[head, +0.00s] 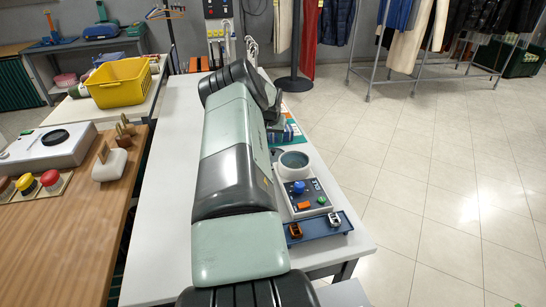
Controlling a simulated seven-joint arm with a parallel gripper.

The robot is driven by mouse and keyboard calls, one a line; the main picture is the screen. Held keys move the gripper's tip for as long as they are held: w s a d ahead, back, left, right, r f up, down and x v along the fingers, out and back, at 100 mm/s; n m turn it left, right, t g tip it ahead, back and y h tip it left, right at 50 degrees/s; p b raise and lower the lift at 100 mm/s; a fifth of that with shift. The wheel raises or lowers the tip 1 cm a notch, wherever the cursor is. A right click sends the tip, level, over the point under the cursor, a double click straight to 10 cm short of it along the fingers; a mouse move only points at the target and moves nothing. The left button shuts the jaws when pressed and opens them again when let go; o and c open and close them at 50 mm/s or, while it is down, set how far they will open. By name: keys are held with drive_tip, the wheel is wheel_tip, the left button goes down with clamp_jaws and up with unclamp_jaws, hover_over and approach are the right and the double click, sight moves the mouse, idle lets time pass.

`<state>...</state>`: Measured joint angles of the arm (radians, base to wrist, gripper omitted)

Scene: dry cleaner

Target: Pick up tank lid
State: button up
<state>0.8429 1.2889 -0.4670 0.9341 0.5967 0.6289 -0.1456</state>
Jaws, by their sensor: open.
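No part is clearly recognisable as the tank lid. A round white tank-like part with a dark grey-green top (293,161) stands on a small control unit at the right of the white table; I cannot tell if that top is a lid or an opening. A flat dark disc (55,137) lies on a white box at the left, on the wooden counter. My arm stretches over the white table and bends down at its far end, left of and beyond the control unit. My gripper is hidden behind my arm or out of the picture.
The control unit has a blue knob (298,187). A blue tray (318,230) with small items sits in front of it. Boxes (284,131) stand behind it. The white table (165,200) is bare left of my arm. A yellow basket (119,82) stands at the left.

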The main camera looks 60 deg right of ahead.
sight(273, 150)
drive_tip(key=shift+x, duration=0.9)
drive_tip(key=x, duration=0.4)
drive_tip(key=shift+s+a+f, duration=0.15)
drive_tip(key=shift+s+a, duration=0.05)
drive_tip(key=shift+a, duration=0.2)
drive_tip(key=shift+w+d+f, duration=0.15)
drive_tip(key=shift+d+f, duration=0.1)
drive_tip(key=shift+f, duration=0.35)
clamp_jaws()
